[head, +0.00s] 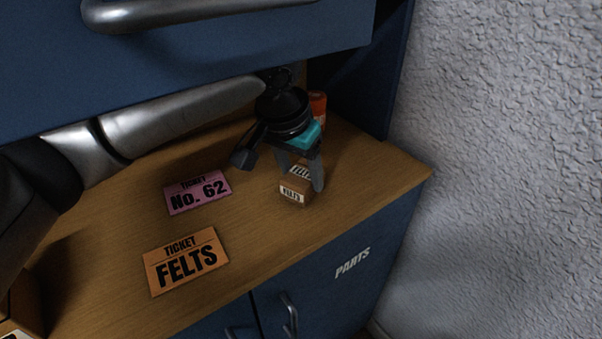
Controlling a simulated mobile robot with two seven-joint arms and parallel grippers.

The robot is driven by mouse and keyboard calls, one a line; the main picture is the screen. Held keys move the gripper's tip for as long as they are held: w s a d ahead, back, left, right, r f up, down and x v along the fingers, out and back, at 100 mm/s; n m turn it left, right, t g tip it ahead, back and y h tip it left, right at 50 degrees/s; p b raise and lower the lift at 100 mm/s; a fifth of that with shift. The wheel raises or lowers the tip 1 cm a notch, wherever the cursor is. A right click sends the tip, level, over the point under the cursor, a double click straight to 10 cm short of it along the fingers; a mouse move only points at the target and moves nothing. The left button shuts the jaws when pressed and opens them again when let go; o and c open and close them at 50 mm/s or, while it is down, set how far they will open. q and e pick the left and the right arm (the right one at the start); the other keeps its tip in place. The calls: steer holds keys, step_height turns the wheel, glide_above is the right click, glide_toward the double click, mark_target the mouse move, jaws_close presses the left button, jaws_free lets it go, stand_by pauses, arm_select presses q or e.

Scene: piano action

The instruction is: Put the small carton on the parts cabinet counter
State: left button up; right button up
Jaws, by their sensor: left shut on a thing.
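The small carton (293,193) is a brown box with white labels that seem to read "FELTS". It is at the wooden counter (240,247) of the blue parts cabinet (340,285), towards the right end. My left gripper (302,178) reaches down from above and is shut on the carton, with a finger on each side. The carton looks to be on the counter surface or very close above it; I cannot tell which. My right gripper is not in view.
A pink ticket "No. 62" (197,192) and an orange ticket "FELTS" (186,261) lie on the counter left of the carton. An orange-red container (318,106) stands behind my gripper. A blue upper cabinet (230,50) overhangs the back. A textured wall (510,170) is at right.

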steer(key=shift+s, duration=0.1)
arm_select(q)
steer(key=o, duration=1.4)
steer(key=shift+f, duration=0.1)
steer(key=shift+c, duration=0.2)
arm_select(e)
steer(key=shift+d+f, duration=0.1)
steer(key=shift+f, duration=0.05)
arm_select(q)
steer(key=shift+r, duration=0.25)
steer(key=shift+s+r+p, duration=0.15)
steer(key=shift+r+p, duration=0.3)
steer(key=s+a+p, duration=0.1)
steer(key=s+a, duration=0.1)
steer(key=s, duration=0.1)
steer(key=s+a+p, duration=0.1)
steer(key=s+a, duration=0.1)
steer(key=s, duration=0.2)
steer(key=s+a+p, duration=0.1)
steer(key=s+a, duration=0.1)
steer(key=s, duration=0.1)
steer(key=shift+s+a, duration=0.15)
steer(key=shift+a, duration=0.05)
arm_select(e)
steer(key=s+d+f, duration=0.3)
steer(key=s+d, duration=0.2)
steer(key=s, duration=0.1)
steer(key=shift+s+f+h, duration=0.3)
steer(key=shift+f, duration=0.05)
